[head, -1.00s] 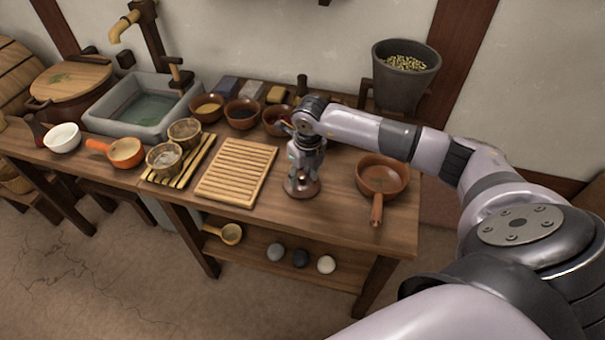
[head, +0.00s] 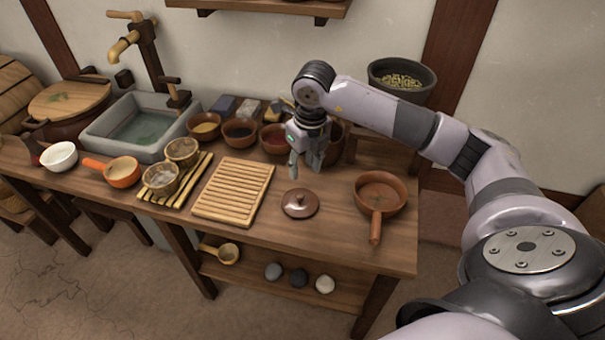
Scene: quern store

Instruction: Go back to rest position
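My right gripper (head: 306,168) hangs over the back half of the wooden table (head: 330,225), fingers pointing down. Its fingers are apart and nothing shows between them. A brown round lid with a knob (head: 300,205) lies on the table just in front of and below the gripper, apart from it. My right arm reaches in from the right edge. My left gripper is not in view.
A brown pan (head: 381,192) stands to the right of the lid. A slatted wooden board (head: 234,191) lies to its left. Several bowls, including a red-filled one (head: 273,138), line the back. A stone basin (head: 140,128) stands at the left, and a dark bucket (head: 402,80) at the back right.

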